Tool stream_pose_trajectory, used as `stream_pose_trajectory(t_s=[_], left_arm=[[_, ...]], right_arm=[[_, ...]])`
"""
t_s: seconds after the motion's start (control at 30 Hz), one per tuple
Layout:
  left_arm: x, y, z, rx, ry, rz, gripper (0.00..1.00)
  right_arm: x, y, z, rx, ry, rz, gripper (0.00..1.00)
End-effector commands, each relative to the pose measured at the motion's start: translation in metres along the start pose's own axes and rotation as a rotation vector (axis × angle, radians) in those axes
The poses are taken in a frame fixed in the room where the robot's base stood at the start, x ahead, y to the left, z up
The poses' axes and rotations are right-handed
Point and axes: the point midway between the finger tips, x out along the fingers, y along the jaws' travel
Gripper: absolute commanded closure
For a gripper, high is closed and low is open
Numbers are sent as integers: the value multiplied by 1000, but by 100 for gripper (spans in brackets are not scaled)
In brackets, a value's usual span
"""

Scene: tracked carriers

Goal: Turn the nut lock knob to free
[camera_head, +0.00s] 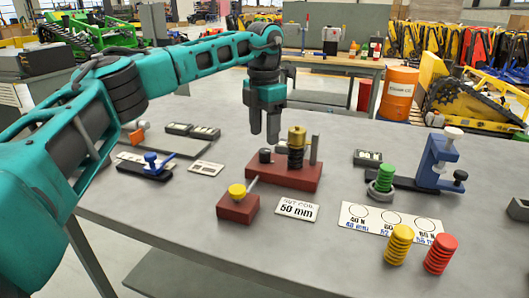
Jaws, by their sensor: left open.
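A dark red base (292,176) stands mid-table. It carries a short black knob (265,155) at its left end, an upright brass and black threaded coil (297,145) and a grey post (314,150). I cannot tell for certain which part is the nut lock knob, or its setting. A yellow knob (237,190) tops a smaller red block (238,208) in front, with a pale rod slanting up from it. My left gripper (264,134) points down with its fingers apart and empty, above or just behind the black knob. My right gripper is out of view.
A card reading 50 mm (297,209) lies in front of the base. Right of it are a green coil (385,178), a blue stand (436,160), a marked card (372,220), and yellow (398,244) and red (440,253) coils. A blue-handled device (150,168) is at left.

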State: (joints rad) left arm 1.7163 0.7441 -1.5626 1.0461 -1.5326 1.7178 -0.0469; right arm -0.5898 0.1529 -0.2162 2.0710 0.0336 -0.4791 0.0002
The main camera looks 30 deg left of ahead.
Motion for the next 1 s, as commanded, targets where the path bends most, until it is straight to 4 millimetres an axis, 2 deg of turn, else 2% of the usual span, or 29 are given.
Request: stream_pose_trajectory(t_s=[0.03,0.1,0.3,0.7,1.0], left_arm=[[13,0,-1,0,3,-1,43],[25,0,-1,1,2,-1,43],[47,0,0,0,-1,-2,43],[53,0,0,0,-1,-1,44],[52,0,0,0,-1,-1,73]], right_arm=[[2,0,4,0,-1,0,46],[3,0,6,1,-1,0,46],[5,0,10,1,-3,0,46],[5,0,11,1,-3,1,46],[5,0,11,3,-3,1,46]])
